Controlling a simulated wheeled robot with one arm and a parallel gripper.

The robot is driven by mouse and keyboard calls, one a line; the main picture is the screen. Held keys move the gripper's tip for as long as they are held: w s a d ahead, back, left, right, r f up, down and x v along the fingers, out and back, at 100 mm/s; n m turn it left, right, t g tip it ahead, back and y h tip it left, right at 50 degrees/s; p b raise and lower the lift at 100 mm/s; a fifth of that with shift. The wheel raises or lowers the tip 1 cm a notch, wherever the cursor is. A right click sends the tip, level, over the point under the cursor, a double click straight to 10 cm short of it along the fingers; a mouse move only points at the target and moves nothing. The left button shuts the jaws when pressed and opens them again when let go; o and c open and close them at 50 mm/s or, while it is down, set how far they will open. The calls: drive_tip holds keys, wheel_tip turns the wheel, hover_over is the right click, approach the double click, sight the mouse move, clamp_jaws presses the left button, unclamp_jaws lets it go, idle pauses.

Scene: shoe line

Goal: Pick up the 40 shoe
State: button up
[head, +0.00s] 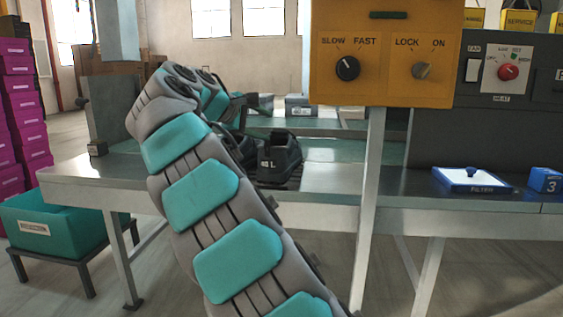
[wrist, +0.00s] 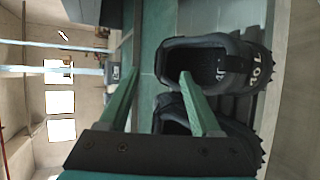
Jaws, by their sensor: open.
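A black shoe (head: 279,158) stands on the bench in the head view, with white lettering at its heel that seems to read 40 L. It also shows in the wrist view (wrist: 176,55), with its dark opening facing the camera. A second black shoe (wrist: 238,128) is beside it, partly hidden by my gripper; in the head view my arm covers part of it. My gripper (wrist: 160,74) is open and empty. Its right green finger overlaps the labelled shoe's edge in the wrist view; I cannot tell whether they touch.
An orange control box (head: 382,50) on a grey post (head: 369,200) stands right of the shoes. A blue filter tray (head: 472,180) lies further right. A teal bin (head: 55,222) stands low at left, near stacked magenta boxes (head: 22,105). The bench front (head: 330,180) is clear.

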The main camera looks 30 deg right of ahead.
sight(281, 134)
drive_tip(key=x, duration=0.3)
drive_tip(key=shift+w+d+f, duration=0.1)
drive_tip(key=shift+d+f, duration=0.1)
drive_tip(key=shift+d, duration=0.1)
drive_tip(key=shift+f+b+x, duration=0.2)
drive_tip(key=shift+b+x, duration=0.1)
drive_tip(key=shift+x, duration=1.05)
drive_tip(key=shift+f+b+x, duration=0.15)
drive_tip(key=shift+b+x, duration=0.15)
drive_tip(key=shift+x, duration=1.05)
drive_tip(key=shift+a, duration=0.15)
drive_tip(key=shift+c, duration=0.4)
drive_tip(key=shift+r, duration=0.1)
clamp_jaws()
